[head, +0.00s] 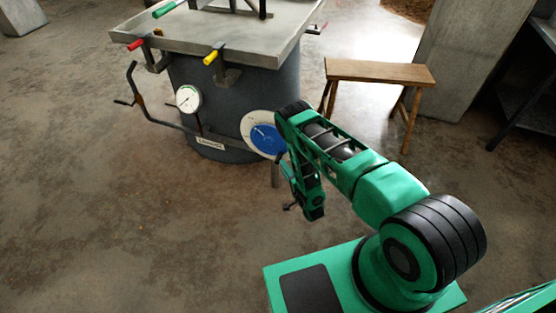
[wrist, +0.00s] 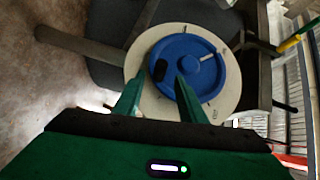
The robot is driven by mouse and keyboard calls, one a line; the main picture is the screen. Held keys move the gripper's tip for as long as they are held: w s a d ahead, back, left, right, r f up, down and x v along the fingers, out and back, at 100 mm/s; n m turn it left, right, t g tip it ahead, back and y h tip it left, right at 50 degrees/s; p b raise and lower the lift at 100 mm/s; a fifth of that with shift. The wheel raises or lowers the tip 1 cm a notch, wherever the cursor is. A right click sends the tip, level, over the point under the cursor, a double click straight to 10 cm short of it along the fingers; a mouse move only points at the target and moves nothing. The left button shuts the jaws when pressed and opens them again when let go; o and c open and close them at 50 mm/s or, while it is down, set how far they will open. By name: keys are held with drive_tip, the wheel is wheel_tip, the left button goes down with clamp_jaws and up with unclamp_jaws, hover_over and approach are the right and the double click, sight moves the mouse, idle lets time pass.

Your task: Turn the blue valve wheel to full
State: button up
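The blue valve wheel (head: 267,139) sits in front of a round pale dial plate (head: 253,121) on the side of the grey drum, left of my arm in the head view. In the wrist view the blue wheel (wrist: 205,78) faces me, with a dark knob (wrist: 160,70) near its rim and a pale pointer mark (wrist: 207,57). The pale dial plate (wrist: 143,90) shows around it. My gripper (wrist: 162,74) is open, its two green fingers apart, with the knob between the tips in the picture. I cannot tell whether they touch. The arm partly hides the wheel in the head view.
The grey drum (head: 215,95) carries a metal tray table (head: 235,50) with red and yellow handles. A white gauge (head: 188,98) and a bent pipe (head: 165,122) stand left of the wheel. A wooden stool (head: 378,72) stands to the right.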

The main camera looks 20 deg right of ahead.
sight(279, 159)
drive_tip(key=x, duration=0.8)
drive_tip(key=shift+w+d, duration=0.15)
drive_tip(key=shift+d, duration=0.1)
drive_tip(key=shift+c, duration=0.6)
clamp_jaws()
